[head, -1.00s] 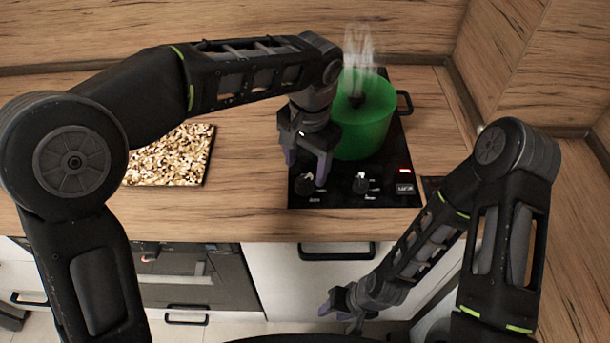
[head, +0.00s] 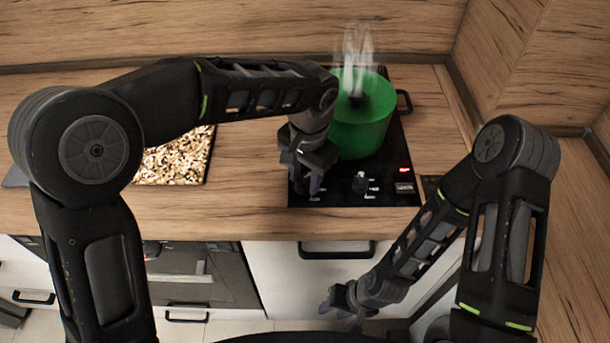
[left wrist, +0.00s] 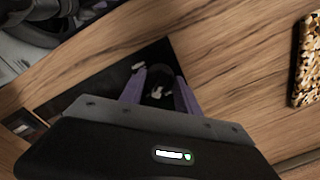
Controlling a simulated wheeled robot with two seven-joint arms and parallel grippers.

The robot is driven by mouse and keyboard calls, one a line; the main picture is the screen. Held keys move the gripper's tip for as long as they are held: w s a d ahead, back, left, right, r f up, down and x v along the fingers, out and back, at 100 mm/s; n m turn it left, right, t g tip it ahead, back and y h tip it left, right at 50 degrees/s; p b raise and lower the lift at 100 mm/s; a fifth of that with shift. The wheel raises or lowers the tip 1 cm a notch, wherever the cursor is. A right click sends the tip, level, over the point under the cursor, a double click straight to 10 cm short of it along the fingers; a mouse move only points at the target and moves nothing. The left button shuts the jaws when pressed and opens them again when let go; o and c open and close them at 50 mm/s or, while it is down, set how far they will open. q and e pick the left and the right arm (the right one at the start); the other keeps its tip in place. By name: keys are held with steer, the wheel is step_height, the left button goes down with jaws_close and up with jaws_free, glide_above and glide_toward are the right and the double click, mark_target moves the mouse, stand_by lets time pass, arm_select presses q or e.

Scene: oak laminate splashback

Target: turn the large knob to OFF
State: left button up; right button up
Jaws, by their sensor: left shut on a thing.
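The large knob is a black dial with a white pointer, seen in the left wrist view (left wrist: 158,90) between my purple fingers. It sits at the front left of the black cooktop (head: 385,193). My left gripper (head: 306,180) comes down over it and is shut on it; it also shows in the left wrist view (left wrist: 160,80). In the head view the gripper mostly hides this knob, and I cannot read its setting. A second knob (head: 360,182) is to its right, apart from the gripper. My right gripper (head: 332,306) hangs low in front of the cabinets; its fingers are unclear.
A steaming green pot (head: 358,135) stands on the cooktop close beside my left gripper. A red light (head: 404,170) glows at the cooktop's front right. A speckled board (head: 178,160) lies on the wooden counter (head: 240,175) at left. The counter between board and cooktop is clear.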

arm_select(q)
jaws_close()
steer(key=shift+n, duration=0.4)
steer(key=n+b, duration=0.1)
steer(key=n, duration=0.2)
steer(key=shift+w+b, duration=0.1)
steer(key=shift+b, duration=0.2)
steer(key=n, duration=0.6)
steer(key=shift+g+b, duration=0.3)
steer(key=shift+b, duration=0.05)
steer(key=o, duration=0.6)
jaws_free()
steer(key=shift+o, duration=0.2)
steer(key=shift+r, duration=0.15)
